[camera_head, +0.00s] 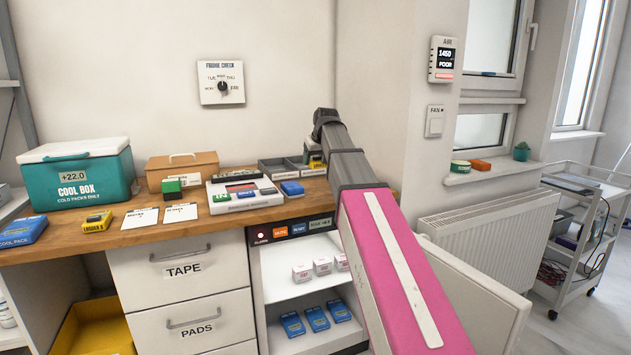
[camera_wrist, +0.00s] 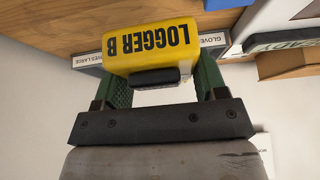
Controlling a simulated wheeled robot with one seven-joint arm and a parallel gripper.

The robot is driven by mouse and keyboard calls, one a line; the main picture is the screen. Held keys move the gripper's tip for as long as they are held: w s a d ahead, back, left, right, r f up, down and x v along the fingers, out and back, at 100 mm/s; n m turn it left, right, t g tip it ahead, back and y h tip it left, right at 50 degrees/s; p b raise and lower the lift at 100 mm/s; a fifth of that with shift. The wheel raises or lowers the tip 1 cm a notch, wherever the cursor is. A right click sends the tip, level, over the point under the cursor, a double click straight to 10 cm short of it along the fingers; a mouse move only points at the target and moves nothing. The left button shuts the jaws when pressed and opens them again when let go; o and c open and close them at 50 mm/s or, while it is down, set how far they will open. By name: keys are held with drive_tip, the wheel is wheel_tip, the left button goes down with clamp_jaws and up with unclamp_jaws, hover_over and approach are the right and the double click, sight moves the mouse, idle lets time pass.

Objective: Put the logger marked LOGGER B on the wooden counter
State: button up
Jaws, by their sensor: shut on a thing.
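The yellow logger marked LOGGER B (camera_wrist: 152,50) fills the middle of the wrist view, its lettering upside down. My gripper (camera_wrist: 152,92) is shut on it, with a green finger on each side. In the head view a small yellow part of the logger (camera_head: 316,163) shows at the grey trays, beside my arm. The wooden counter (camera_head: 150,236) runs along the wall; its wood also shows in the wrist view (camera_wrist: 50,30). Whether the logger touches the tray below it I cannot tell. Another yellow logger (camera_head: 97,221) lies on the counter at left, its letter hard to read.
A grey tray labelled GLOVES LARGE (camera_wrist: 88,59) is close behind the held logger. A teal cool box (camera_head: 80,178), brown box (camera_head: 182,170), white labelled cards (camera_head: 141,217) and a white switch panel (camera_head: 240,204) crowd the counter. Bare wood shows along the front edge.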

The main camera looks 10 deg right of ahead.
drive_tip(key=w+d+f, duration=0.1)
drive_tip(key=d+f, duration=0.1)
drive_tip(key=w+d+f, duration=0.1)
drive_tip(key=w+d, duration=0.1)
drive_tip(key=d, duration=0.1)
drive_tip(key=w+d+f, duration=0.1)
drive_tip(key=d+f, duration=0.1)
drive_tip(key=d, duration=0.1)
drive_tip(key=shift+w+d+f, duration=0.2)
drive_tip(key=shift+w+f, duration=0.15)
drive_tip(key=shift+f, duration=2.1)
drive_tip(key=o, duration=1)
drive_tip(key=shift+f, duration=0.1)
drive_tip(key=v, duration=1.2)
